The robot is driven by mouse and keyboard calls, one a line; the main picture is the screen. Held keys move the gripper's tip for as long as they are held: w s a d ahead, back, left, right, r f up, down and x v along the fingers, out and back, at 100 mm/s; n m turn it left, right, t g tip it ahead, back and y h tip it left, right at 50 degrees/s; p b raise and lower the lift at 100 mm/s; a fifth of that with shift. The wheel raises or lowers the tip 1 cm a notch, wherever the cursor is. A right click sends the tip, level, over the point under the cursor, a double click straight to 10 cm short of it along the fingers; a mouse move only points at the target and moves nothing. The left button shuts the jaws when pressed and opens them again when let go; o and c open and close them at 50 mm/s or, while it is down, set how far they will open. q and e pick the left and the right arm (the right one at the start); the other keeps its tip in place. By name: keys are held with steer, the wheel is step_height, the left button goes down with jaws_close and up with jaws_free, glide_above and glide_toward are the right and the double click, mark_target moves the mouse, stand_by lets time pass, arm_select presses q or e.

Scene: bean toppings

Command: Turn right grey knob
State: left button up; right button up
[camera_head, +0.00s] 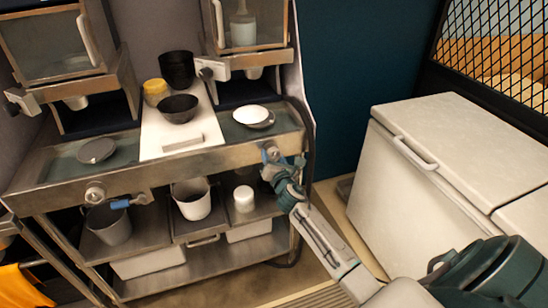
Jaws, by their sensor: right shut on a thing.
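The right grey knob (271,151) is on the front edge of the steel counter, near its right end. My right gripper (272,160) reaches up to it from the lower right and is shut on it. The fingers hide part of the knob, so I cannot tell its angle. A second grey knob (95,195) is on the counter's left front. My left gripper is not in view.
Buckets (192,198) stand on the shelf below. A white chest freezer (450,150) stands at right.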

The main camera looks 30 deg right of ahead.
steer(key=m, duration=0.4)
steer(key=shift+r+p, duration=0.1)
steer(key=shift+p, duration=0.2)
steer(key=m, duration=0.3)
steer(key=shift+a+m+y, duration=0.1)
steer(key=shift+m+y, duration=0.2)
steer(key=shift+m, duration=0.1)
steer(key=m, duration=0.3)
steer(key=shift+r, duration=0.1)
steer(key=shift+r+m+y+b, duration=0.1)
steer(key=shift+m+y+b, duration=0.45)
steer(key=shift+m, duration=1.35)
steer(key=shift+r, duration=0.1)
steer(key=o, duration=0.9)
steer(key=shift+o, duration=0.2)
